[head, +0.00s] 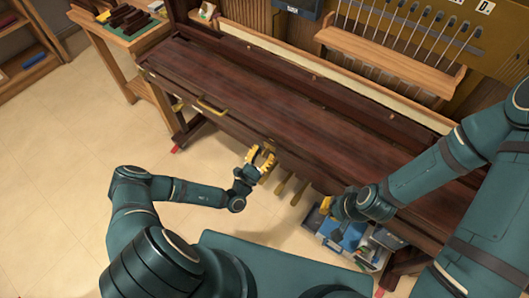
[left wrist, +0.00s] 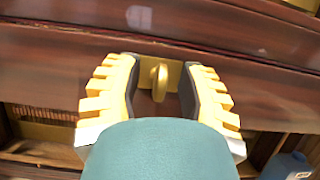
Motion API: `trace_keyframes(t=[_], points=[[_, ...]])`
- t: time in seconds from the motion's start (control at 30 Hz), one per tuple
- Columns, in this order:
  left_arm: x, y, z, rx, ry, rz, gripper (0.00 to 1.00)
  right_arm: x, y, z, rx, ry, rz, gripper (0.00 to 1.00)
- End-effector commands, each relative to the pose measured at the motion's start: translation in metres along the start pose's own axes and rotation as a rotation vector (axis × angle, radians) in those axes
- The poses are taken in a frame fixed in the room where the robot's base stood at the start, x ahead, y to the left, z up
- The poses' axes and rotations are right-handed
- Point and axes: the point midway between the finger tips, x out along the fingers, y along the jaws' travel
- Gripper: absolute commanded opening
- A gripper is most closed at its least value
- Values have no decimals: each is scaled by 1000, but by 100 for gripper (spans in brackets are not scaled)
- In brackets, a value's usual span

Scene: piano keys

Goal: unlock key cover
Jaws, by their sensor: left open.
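The dark red-brown key cover (head: 300,100) lies closed along the upright piano. In the left wrist view, a brass lock plate (left wrist: 174,72) with an upright, rounded brass turn piece (left wrist: 160,82) sits on the piano's front edge. My left gripper (head: 264,158) is at that front edge. In the left wrist view its yellow fingers (left wrist: 160,90) stand open on either side of the turn piece, with gaps showing; contact is not visible. My right gripper (head: 338,207) hangs lower to the right, near the piano front; its jaw opening is unclear.
A brass bar handle (head: 212,108) is on the piano's left front. Brass pedals (head: 290,188) are below, and a blue box (head: 348,238) stands on the floor under my right arm. A wooden side table (head: 122,40) is at upper left. The left floor is clear.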

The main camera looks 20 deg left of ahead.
Motion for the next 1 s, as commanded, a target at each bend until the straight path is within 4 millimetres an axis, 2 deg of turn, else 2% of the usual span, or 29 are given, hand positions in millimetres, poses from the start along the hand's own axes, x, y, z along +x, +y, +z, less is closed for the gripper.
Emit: trace_keyframes(t=[0.13, 0.27, 0.5, 0.7, 0.83, 1.0], points=[[-7, 0, -1, 1, 2, 1, 39, 0, 0, 0, 0, 0, 0, 0], [-24, 1, -1, 0, 2, 2, 39, 0, 0, 0, 0, 0, 0, 0], [-74, 1, -1, 0, 3, 3, 39, 0, 0, 0, 0, 0, 0, 0], [-106, 0, 0, 0, 1, 1, 39, 0, 0, 0, 0, 0, 0, 0], [-116, 0, 0, 0, 1, 1, 39, 0, 0, 0, 0, 0, 0, 0], [-120, 0, 0, 0, -1, 0, 39, 0, 0, 0, 0, 0, 0, 0]])
